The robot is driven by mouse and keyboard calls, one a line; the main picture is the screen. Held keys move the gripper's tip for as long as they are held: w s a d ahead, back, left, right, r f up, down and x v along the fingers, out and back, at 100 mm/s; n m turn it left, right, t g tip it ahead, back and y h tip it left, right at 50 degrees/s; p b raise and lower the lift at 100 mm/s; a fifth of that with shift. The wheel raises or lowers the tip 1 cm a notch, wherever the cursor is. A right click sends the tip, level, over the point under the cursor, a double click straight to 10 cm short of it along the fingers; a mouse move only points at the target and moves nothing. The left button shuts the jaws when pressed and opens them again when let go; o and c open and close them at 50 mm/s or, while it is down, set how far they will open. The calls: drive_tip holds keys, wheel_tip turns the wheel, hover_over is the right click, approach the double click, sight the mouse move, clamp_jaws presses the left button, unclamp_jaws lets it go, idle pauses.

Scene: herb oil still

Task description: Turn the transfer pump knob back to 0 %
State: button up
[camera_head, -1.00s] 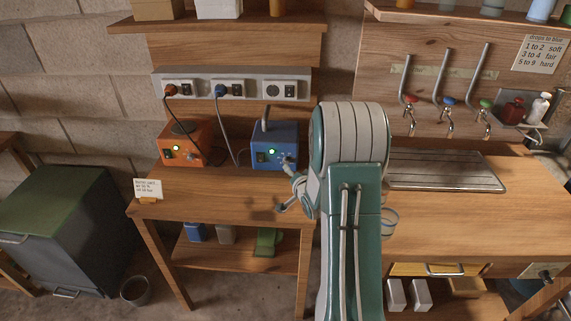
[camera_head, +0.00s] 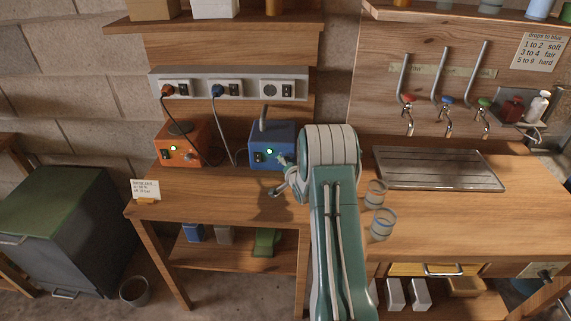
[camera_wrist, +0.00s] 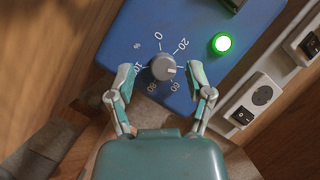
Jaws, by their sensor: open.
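The blue transfer pump (camera_head: 262,131) stands on the wooden bench, its green lamp (camera_wrist: 222,43) lit. In the wrist view its grey round knob (camera_wrist: 163,67) sits inside a printed percent dial. The knob's white mark points right, between the 20 and the 60, near where the 40 is hidden by a finger. My gripper (camera_wrist: 161,72) is open, with one fingertip on each side of the knob and small gaps visible. In the head view my gripper (camera_head: 284,160) is at the pump's front, and the knob is hidden there.
Cables run up to the socket strip (camera_head: 232,84). A card (camera_head: 145,189) stands at the bench's front left. Glasses (camera_head: 382,223) stand right of my arm.

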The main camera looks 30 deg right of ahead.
drive_tip(key=shift+w+a, duration=0.1)
drive_tip(key=shift+w, duration=0.05)
clamp_jaws()
idle(0.4)
drive_tip(key=n+g+h, duration=0.1)
drive_tip(key=n, duration=0.2)
drive_tip(key=shift+a+r+g, duration=0.15)
drive_tip(key=shift+g, duration=0.25)
drive_tip(key=n+g+h, duration=0.1)
drive_tip(key=n, duration=0.1)
drive_tip(key=n+g+h, duration=0.1)
drive_tip(key=n, duration=0.1)
drive_tip(key=shift+w+a+h, duration=0.15)
drive_tip(key=shift+w+h, duration=0.05)
drive_tip(key=shift+h, duration=0.1)
drive_tip(key=n+g+h, duration=0.1)
drive_tip(key=n, duration=0.1)
drive_tip(key=n+h, duration=0.1)
drive_tip(key=shift+w+a+n+g+h, duration=0.15)
drive_tip(key=shift+n+g+h, duration=0.15)
drive_tip(key=shift+n+g, duration=0.1)
drive_tip(key=n+g+h, duration=0.1)
drive_tip(key=n+h, duration=0.1)
drive_tip(key=n, duration=0.1)
drive_tip(key=shift+w+a, duration=0.1)
drive_tip(key=shift+n, duration=0.3)
